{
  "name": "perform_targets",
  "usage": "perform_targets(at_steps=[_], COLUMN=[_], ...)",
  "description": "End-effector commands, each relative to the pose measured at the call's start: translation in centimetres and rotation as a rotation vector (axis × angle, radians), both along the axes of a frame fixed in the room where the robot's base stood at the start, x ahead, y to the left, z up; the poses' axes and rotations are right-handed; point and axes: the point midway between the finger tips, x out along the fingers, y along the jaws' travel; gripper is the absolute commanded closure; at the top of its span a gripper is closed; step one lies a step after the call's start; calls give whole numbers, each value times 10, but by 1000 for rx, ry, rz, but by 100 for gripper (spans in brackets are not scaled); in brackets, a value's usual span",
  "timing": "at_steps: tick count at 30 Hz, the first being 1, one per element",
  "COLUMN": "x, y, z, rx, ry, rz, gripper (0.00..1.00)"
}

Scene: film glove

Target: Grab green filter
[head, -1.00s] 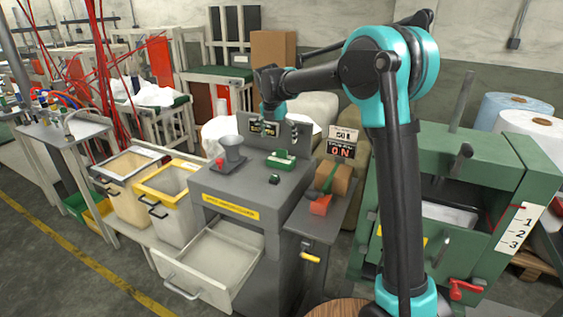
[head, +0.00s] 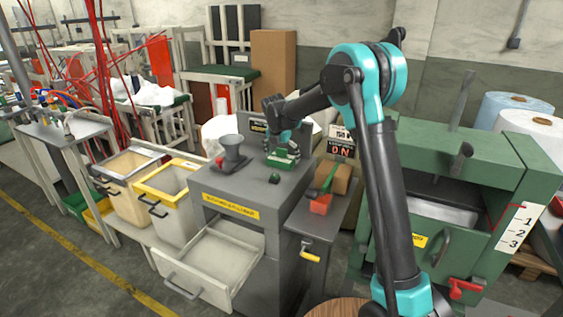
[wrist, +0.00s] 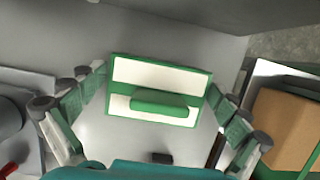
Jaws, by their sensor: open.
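The green filter (head: 283,158) is a flat green-and-white plate with a raised green handle bar, lying on top of the grey machine. In the wrist view the filter (wrist: 160,76) sits in the upper middle, between the fingers. My gripper (head: 284,148) is right above the filter and partly covers it in the head view. In the wrist view my gripper (wrist: 160,104) is open, one finger on each side of the filter. I cannot tell whether the fingers touch its edges. The handle (wrist: 160,101) is bare.
A grey funnel (head: 231,153) stands left of the filter on the grey machine (head: 225,186). A small dark green button (head: 274,179) is in front. A cardboard box (head: 335,177) and a red piece (head: 321,204) are to the right. An open drawer (head: 215,262) juts out below.

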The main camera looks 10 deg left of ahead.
Motion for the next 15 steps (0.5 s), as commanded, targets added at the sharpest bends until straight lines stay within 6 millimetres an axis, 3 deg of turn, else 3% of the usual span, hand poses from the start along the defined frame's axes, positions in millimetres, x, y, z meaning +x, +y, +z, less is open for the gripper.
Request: perform_targets(at_steps=[5, 13, 15], x=[0, 0, 0], y=[0, 0, 0], z=[0, 0, 0], rx=[0, 0, 0], ry=[0, 0, 0], rz=[0, 0, 0], gripper=[1, 35, 37])
